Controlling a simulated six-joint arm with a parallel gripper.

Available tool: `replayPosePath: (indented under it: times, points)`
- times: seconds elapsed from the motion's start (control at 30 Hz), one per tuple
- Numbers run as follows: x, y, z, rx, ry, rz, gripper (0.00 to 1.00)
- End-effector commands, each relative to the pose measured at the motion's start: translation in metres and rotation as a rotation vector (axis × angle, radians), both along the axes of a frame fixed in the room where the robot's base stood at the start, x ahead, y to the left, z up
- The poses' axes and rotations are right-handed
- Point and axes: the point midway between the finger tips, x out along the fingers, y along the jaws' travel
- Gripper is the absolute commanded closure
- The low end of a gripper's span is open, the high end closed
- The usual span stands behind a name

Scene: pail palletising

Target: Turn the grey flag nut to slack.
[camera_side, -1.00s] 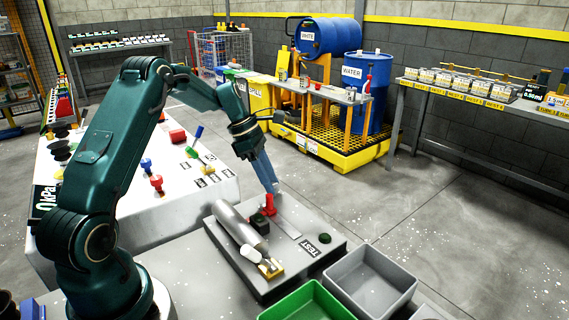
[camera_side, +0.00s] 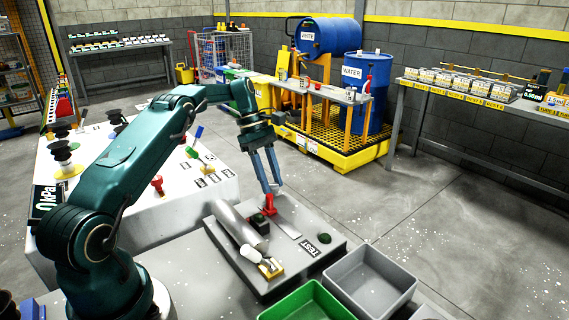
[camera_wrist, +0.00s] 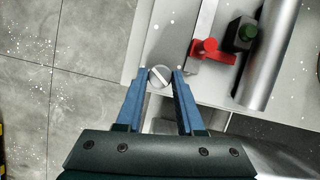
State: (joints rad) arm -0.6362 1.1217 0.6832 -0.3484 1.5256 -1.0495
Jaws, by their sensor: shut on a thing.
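The grey flag nut (camera_wrist: 161,77) shows in the wrist view as a round grey head with a pale bar slanting across it. It sits near the edge of the grey test block. My gripper (camera_wrist: 161,72) has its two blue fingers on either side of the nut, shut on it. In the side view my gripper (camera_side: 274,189) points down at the back of the block (camera_side: 318,264), close to a red lever (camera_side: 269,206). The nut cannot be made out there.
A green bin (camera_side: 305,289) and a grey bin (camera_side: 384,264) stand in front. Floor left of the nut is clear.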

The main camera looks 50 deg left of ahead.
Motion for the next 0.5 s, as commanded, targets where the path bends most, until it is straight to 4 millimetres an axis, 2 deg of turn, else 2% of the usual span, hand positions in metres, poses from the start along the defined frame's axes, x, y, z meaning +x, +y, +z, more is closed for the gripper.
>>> replayPosePath:
  times: [0.5]
  points:
    - [0.0001, 0.0001, 0.001, 0.0, 0.001, -0.073, 1.0]
